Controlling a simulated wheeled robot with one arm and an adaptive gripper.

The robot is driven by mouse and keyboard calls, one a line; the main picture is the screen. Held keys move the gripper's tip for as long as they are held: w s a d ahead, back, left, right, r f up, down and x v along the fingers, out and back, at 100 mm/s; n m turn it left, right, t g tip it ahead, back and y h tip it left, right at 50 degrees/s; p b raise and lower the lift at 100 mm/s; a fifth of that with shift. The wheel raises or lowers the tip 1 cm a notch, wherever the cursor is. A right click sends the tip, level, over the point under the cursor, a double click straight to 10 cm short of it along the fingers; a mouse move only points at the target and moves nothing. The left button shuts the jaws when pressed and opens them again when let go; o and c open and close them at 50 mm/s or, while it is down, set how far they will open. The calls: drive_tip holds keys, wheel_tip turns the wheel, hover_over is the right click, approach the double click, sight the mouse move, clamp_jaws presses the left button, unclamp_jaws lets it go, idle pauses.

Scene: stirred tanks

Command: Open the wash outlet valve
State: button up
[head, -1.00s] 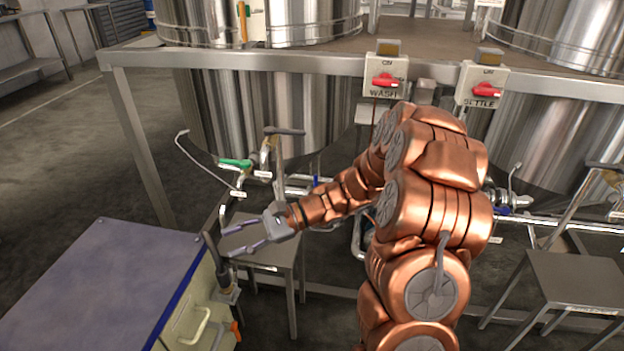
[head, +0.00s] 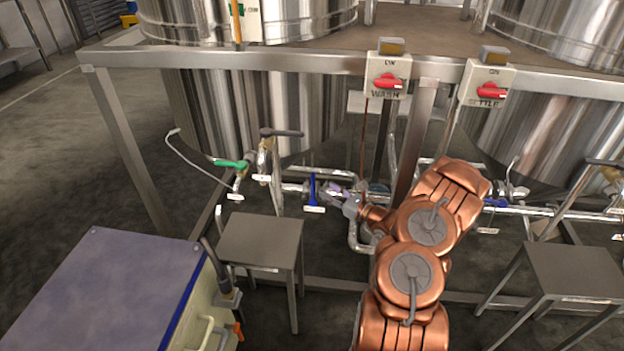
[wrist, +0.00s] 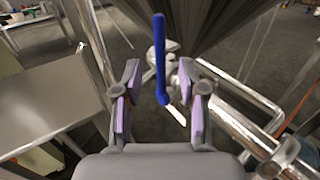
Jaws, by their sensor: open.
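A blue valve lever (head: 313,187) stands on the pipe low in front of the left tank, below the WASH switch. A small white tag hangs under it, too small to read. In the wrist view the blue lever (wrist: 160,55) stands upright between my two purple-padded fingers, seen beyond them. My gripper (head: 336,188) is open and just right of the lever, pointing left along the pipe; in the wrist view its fingers (wrist: 158,85) hold nothing. I cannot tell whether either finger touches the lever. A green lever (head: 231,164) and a dark lever (head: 282,133) sit further left.
A metal stool (head: 262,240) stands in front of the pipe, left of my arm. A purple-topped cabinet (head: 110,290) is at lower left. The steel frame rail (head: 230,62) runs above. Another stool (head: 580,270) is at right.

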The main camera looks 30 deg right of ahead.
sight(313, 182)
drive_tip(key=shift+b+x, duration=0.4)
drive_tip(key=shift+x, duration=3.5)
drive_tip(key=shift+d+f, duration=0.1)
clamp_jaws()
